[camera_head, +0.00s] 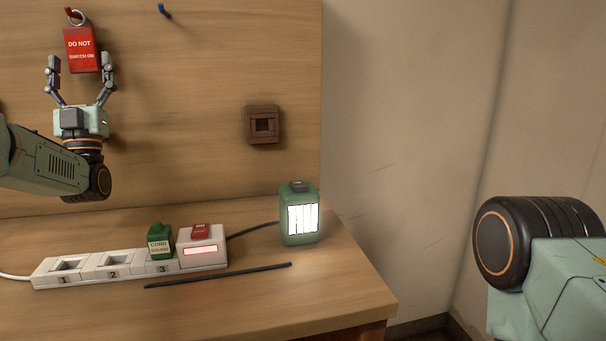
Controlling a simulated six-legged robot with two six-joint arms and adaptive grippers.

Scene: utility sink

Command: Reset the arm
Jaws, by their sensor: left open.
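My left gripper (81,83) is at the upper left in front of the wooden back panel, its fingers pointing up. It is open. A red tag (82,50) reading "DO NOT SWITCH ON" hangs by a ring at the top of the panel. Its lower part shows between the two fingertips; I cannot tell whether they touch it. My left arm (45,160) comes in from the left edge. Part of my right arm (545,255) shows at the lower right, but its gripper is out of the picture.

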